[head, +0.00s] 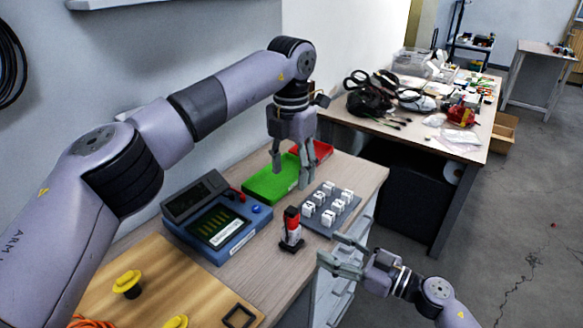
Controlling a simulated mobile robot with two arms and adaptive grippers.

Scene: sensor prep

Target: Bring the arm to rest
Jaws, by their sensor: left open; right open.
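My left arm comes in from the left and bends down over the bench. Its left gripper (291,180) is open, fingers pointing down, in front of the green tray (262,188) and the red tray (322,150). I see nothing between its fingers. My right gripper (328,249) is open and empty at the lower right. It points left, near the bench's front edge, beside the red and black device (291,228) on its dark stand. I cannot tell its exact height.
A grey board (345,223) with several white cubes lies right of the green tray. A blue tester (236,238) stands left of it. A wooden board (165,283) bears yellow knobs (127,281) and a dark square frame (239,316). A cluttered second table (395,135) stands behind.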

